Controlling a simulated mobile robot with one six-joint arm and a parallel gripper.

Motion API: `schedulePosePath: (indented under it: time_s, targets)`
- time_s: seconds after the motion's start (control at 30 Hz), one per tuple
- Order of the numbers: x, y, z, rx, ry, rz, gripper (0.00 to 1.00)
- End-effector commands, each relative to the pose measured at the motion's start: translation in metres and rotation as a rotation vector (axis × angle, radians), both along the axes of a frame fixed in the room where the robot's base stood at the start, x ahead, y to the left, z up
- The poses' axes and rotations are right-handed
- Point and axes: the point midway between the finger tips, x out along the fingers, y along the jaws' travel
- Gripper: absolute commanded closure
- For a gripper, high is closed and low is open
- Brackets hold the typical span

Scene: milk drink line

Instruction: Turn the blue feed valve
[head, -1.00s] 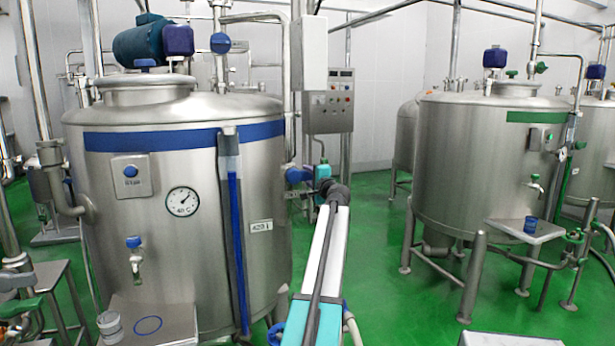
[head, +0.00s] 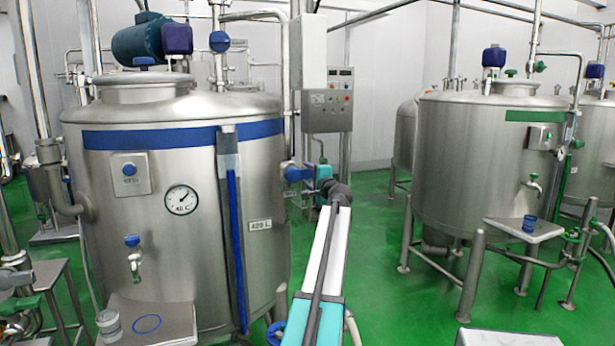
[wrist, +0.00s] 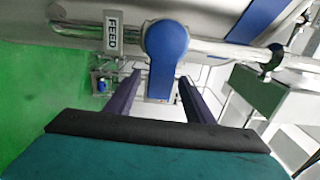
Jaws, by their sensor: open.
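The blue feed valve (wrist: 165,48) sits on a shiny pipe marked with a FEED tag (wrist: 113,33) in the wrist view. Its handle is a rounded blue lever pointing down toward my gripper. My gripper (wrist: 158,82) is open, with its two dark fingers to the left and right of the handle's lower end. I cannot tell whether either finger touches it. In the head view, the blue valve (head: 297,173) is at the right side of the large blue-banded tank (head: 190,225). My teal wrist (head: 324,173) is just right of it, and the fingertips cannot be made out.
A grey control box (head: 328,100) is mounted behind the valve. Green floor (head: 385,260) lies open between the tanks.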

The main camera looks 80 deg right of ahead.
Motion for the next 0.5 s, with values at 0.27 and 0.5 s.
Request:
schedulePosePath:
  time_s: [0.27,0.5]
  targets:
    - [-0.021,0.028,-0.002,0.000,0.000,-0.003,0.52]
    - [-0.038,0.052,-0.002,0.001,-0.001,-0.002,0.52]
